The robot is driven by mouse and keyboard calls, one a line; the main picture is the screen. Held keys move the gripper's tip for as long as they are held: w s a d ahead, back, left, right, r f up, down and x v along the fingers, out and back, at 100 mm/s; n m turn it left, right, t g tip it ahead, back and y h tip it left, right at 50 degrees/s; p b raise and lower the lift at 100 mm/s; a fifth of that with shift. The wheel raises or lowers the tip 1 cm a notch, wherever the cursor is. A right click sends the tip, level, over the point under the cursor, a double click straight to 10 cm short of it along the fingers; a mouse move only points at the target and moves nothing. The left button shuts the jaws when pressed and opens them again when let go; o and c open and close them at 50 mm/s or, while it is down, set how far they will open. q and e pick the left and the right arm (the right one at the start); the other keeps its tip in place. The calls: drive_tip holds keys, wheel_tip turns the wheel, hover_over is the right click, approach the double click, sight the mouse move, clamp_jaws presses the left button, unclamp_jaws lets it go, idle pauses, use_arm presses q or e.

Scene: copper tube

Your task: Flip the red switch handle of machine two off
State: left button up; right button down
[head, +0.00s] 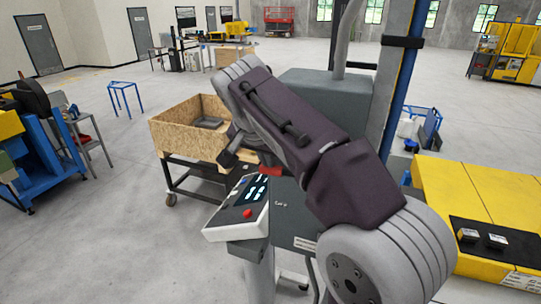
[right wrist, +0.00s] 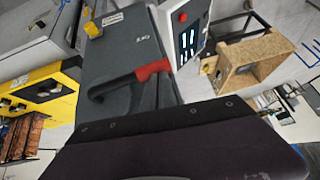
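The red switch handle (head: 270,170) shows as a small red piece beside the grey machine cabinet (head: 293,207), partly hidden behind my right arm in the head view. In the right wrist view the handle (right wrist: 152,70) has a red end and a dark lever, lying across the grey cabinet face (right wrist: 115,45). My right gripper (head: 236,152) is by the handle in the head view. Its fingers are not clear, and I cannot tell whether they touch the handle. I cannot read a machine number. My left gripper is not in view.
A tilted control panel (head: 236,212) with a screen and red button is at the cabinet's left. A wooden crate (head: 180,135) on a cart stands behind it. A yellow machine (head: 480,205) is at the right. Open floor (head: 110,215) lies to the left.

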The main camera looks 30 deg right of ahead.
wheel_tip(320, 180, down, 9)
drive_tip(key=g+b, duration=0.1)
drive_tip(key=b, duration=0.6)
drive_tip(key=shift+s+d+h, duration=0.2)
drive_tip(key=shift+d+h, duration=0.2)
drive_tip(key=shift+d, duration=0.05)
drive_tip(key=shift+f, duration=0.2)
